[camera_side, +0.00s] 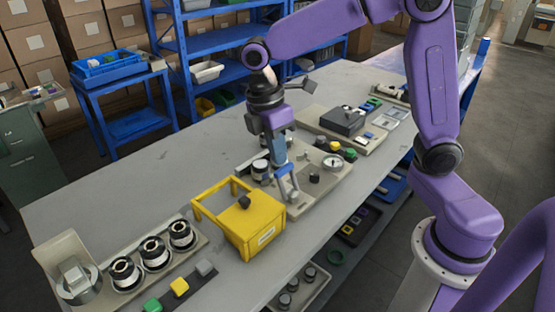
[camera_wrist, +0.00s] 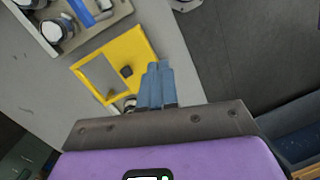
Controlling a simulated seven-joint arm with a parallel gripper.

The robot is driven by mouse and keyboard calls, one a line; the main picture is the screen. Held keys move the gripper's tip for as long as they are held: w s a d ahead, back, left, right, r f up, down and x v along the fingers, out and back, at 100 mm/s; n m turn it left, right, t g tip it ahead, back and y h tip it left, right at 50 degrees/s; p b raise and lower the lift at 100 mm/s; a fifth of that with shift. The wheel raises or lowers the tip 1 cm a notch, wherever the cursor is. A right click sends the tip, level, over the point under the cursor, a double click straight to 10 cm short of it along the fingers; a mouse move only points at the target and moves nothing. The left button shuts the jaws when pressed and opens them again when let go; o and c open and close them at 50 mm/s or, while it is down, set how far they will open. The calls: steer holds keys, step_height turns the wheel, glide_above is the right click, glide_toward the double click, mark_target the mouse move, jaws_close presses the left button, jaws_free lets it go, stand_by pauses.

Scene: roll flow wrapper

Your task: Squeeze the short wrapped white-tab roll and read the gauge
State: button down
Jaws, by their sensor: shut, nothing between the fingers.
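My gripper (camera_side: 279,156) is shut and empty above the near left part of a beige station plate (camera_side: 325,187); its blue fingers are together in the wrist view (camera_wrist: 158,72). A dark roll with a pale top (camera_side: 261,169) stands on that plate, left of my fingers. A round white-faced gauge (camera_side: 333,162) sits on the plate's right side; its reading is too small to tell. Several black rolls with white bands, one of them here (camera_side: 153,253), stand in a tray at the front left. I cannot tell which roll is short, wrapped and white-tabbed.
A yellow open-framed box (camera_side: 262,226) with a black knob stands in front of the station. A blue upright frame (camera_side: 289,184) stands close to my fingers. Green (camera_side: 153,305), yellow (camera_side: 179,287) and grey blocks lie at the front. The table's left middle (camera_side: 125,205) is clear.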

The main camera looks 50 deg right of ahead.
steer(key=w+d+f+n+g, duration=0.1)
steer(key=w+d+f, duration=0.1)
steer(key=w, duration=0.5)
steer(key=w+d+f+n+g, duration=0.1)
steer(key=w+d, duration=0.1)
steer(key=w, duration=0.5)
steer(key=w+d+f, duration=0.2)
steer(key=w+d, duration=0.1)
steer(key=d, duration=0.2)
steer(key=w+d+f+n+g+y, duration=0.1)
steer(key=w+d+f, duration=0.2)
steer(key=d, duration=0.2)
steer(key=shift+w+g, duration=0.3)
steer(key=shift+w, duration=0.05)
steer(key=s+f, duration=0.8)
steer(key=shift+s+f, duration=0.15)
steer(key=shift+a, duration=0.1)
